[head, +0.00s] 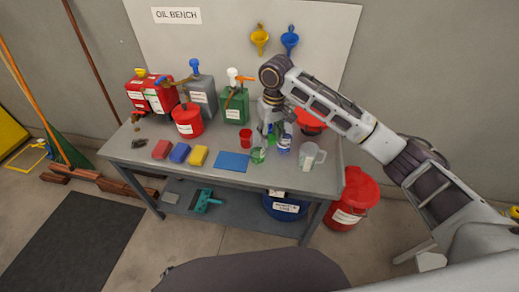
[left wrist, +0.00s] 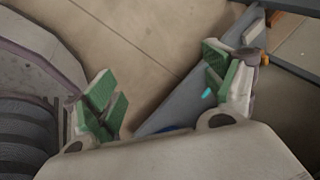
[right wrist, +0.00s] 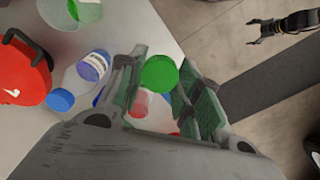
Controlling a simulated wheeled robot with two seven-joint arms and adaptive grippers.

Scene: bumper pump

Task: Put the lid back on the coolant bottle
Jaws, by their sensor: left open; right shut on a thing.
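My right gripper (right wrist: 158,82) is shut on a round green lid (right wrist: 160,73), which shows between its fingers in the right wrist view. In the head view this gripper (head: 274,125) is over the right part of the bench, among the bottles. A clear bottle with a blue-and-white label (head: 284,146) stands just below it; the label also shows in the right wrist view (right wrist: 93,66). I cannot read the label, so I cannot tell whether this is the coolant bottle. My left gripper (left wrist: 165,90) is open and empty, away from the bench top; it also shows in the right wrist view (right wrist: 283,27).
A blue bottle cap (right wrist: 60,100) is close beside my right gripper. A green-tinted cup (head: 258,155), a clear jug (head: 308,158) and a red cup (head: 245,138) stand nearby. A green can (head: 236,105) is behind. A blue mat (head: 232,162) lies at the bench front.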

